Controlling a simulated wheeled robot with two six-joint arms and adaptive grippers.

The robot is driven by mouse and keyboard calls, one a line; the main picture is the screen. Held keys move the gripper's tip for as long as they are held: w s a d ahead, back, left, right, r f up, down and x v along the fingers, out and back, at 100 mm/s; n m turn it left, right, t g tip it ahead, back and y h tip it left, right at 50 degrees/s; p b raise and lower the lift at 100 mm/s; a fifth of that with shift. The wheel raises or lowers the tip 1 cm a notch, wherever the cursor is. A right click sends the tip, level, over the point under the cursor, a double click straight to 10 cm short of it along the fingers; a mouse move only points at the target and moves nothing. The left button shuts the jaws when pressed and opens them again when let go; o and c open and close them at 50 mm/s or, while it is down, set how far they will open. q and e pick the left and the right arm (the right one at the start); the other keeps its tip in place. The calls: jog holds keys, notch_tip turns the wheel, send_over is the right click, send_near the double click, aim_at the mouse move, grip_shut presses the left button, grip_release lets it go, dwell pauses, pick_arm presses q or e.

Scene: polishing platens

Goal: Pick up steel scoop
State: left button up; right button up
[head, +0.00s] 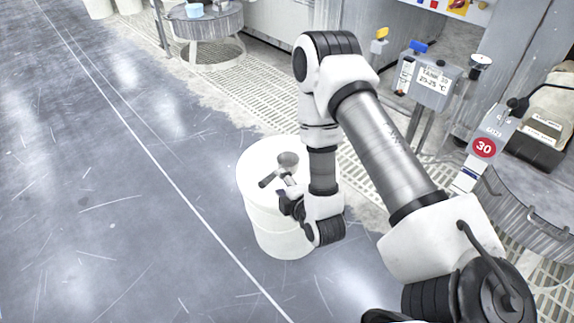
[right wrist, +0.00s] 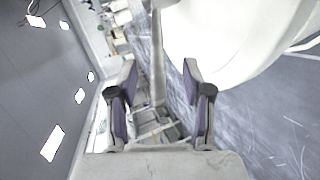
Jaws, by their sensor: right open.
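The steel scoop lies on top of a white drum (head: 283,238). In the head view its round grey cup (head: 288,159) faces up, and a short dark-tipped grey handle (head: 268,180) seems to point lower left. My right gripper (head: 284,188) is at the drum's top, close beside the handle. In the right wrist view my right gripper (right wrist: 160,84) is open, its two fingers well apart. A grey bar, seemingly the scoop's handle (right wrist: 157,55), runs between the fingers; I cannot tell whether it touches them. The cup is not clear there. My left gripper is not in view.
A grated floor strip (head: 255,105) runs behind the drum. A grey control box (head: 430,77) on a post and a round machine (head: 530,210) stand at the right. A round table (head: 207,25) with a blue container is at the back. The floor at left is clear.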

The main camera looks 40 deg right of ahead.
aim_at(275, 177)
jog(key=b+x, duration=0.2)
jog(key=x, duration=0.3)
jog(key=shift+w+a+b, duration=0.1)
jog(key=shift+w+b, duration=0.15)
jog(key=shift+b, duration=0.15)
jog(key=shift+w, duration=0.1)
jog(key=shift+r, duration=0.15)
grip_shut()
